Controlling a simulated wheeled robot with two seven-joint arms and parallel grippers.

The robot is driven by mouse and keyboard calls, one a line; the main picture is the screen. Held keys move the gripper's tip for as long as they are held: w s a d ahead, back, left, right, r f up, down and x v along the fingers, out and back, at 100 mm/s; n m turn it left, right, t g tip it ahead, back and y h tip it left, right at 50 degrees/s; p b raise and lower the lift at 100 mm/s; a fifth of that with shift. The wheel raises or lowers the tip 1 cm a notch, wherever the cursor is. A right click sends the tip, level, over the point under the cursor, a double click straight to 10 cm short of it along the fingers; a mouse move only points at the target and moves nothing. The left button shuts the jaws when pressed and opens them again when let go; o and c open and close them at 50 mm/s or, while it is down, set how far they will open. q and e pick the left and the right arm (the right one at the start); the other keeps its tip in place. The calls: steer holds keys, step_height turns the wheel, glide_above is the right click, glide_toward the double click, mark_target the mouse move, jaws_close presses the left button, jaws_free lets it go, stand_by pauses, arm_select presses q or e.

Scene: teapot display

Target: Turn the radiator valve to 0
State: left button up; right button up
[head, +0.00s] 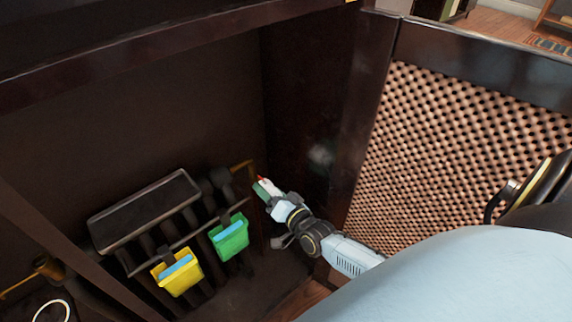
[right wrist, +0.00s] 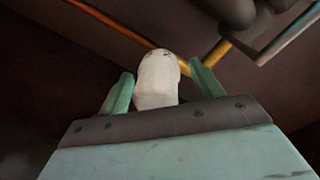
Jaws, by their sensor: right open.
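The white valve knob (right wrist: 156,80) stands between the two green fingers of my right gripper (right wrist: 160,88) in the right wrist view. The fingers are open, one on each side of it, and dark gaps show beside the knob. Its number marks are too small to read. In the head view my right gripper (head: 265,187) reaches into the dark cabinet, just right of the black radiator (head: 145,208). The knob cannot be told clearly from the gripper there. My left gripper is not in view.
A green container (head: 230,238) and a yellow container (head: 178,275) hang on the radiator's front. A brass pipe (right wrist: 218,52) runs behind the knob. The cabinet's side wall (head: 310,110) and a perforated panel (head: 450,150) stand close to the right of my arm.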

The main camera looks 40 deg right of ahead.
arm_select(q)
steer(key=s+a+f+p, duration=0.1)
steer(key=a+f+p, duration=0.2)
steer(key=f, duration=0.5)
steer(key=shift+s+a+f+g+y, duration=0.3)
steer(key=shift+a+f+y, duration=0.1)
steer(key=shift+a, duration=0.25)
arm_select(e)
steer(key=s, duration=1.2)
steer(key=shift+s+d+r, duration=0.25)
steer(key=shift+r, duration=0.15)
